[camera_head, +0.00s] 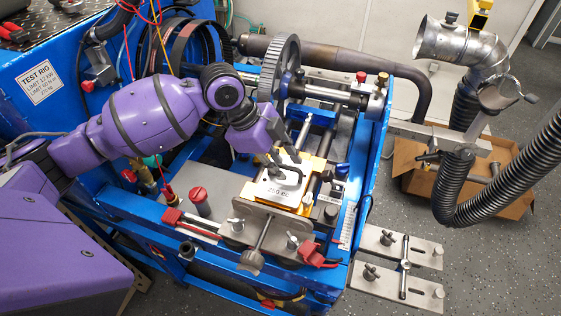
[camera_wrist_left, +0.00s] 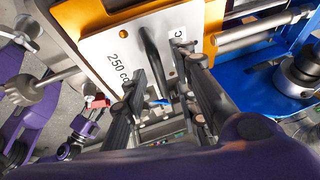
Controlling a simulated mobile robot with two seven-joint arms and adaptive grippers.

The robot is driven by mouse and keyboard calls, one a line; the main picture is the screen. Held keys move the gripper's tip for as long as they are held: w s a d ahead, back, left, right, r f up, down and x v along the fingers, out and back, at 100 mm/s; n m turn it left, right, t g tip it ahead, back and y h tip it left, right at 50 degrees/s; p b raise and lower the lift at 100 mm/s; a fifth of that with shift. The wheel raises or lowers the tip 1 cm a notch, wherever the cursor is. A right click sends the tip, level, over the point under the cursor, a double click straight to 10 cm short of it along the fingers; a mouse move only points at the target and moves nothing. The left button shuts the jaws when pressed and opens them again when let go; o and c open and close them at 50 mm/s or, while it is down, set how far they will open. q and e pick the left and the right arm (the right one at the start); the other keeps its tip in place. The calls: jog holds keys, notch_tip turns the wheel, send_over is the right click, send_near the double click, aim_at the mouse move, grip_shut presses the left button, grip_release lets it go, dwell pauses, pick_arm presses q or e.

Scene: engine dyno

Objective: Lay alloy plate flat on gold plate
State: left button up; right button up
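The alloy plate (camera_head: 277,194) is a silver slab marked "250 cc" with a dark arched handle (camera_wrist_left: 151,47) on top. In the head view it lies over the gold plate (camera_head: 317,166), whose gold edges show around it; it looks about flat, but I cannot tell whether it is fully seated. The alloy plate (camera_wrist_left: 104,45) and gold plate (camera_wrist_left: 82,13) also show in the left wrist view. My left gripper (camera_wrist_left: 158,68) is open, its fingers apart on either side of the handle, and not visibly squeezing it. My right gripper is not in view.
The blue rig frame (camera_head: 362,165) surrounds the plates. A large gear (camera_head: 281,68) stands behind, and a clamp plate with a screw (camera_head: 262,228) stands in front. Red-handled clamps (camera_head: 318,254) sit near the front edge. A corrugated hose (camera_head: 500,190) hangs at right.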

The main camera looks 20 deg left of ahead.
pick_arm(q)
jog(key=shift+a+r, duration=0.2)
jog(key=shift+r, duration=0.25)
jog(key=v, duration=1.1)
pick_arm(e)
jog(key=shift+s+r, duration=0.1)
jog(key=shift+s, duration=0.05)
pick_arm(q)
jog(key=shift+r, duration=0.1)
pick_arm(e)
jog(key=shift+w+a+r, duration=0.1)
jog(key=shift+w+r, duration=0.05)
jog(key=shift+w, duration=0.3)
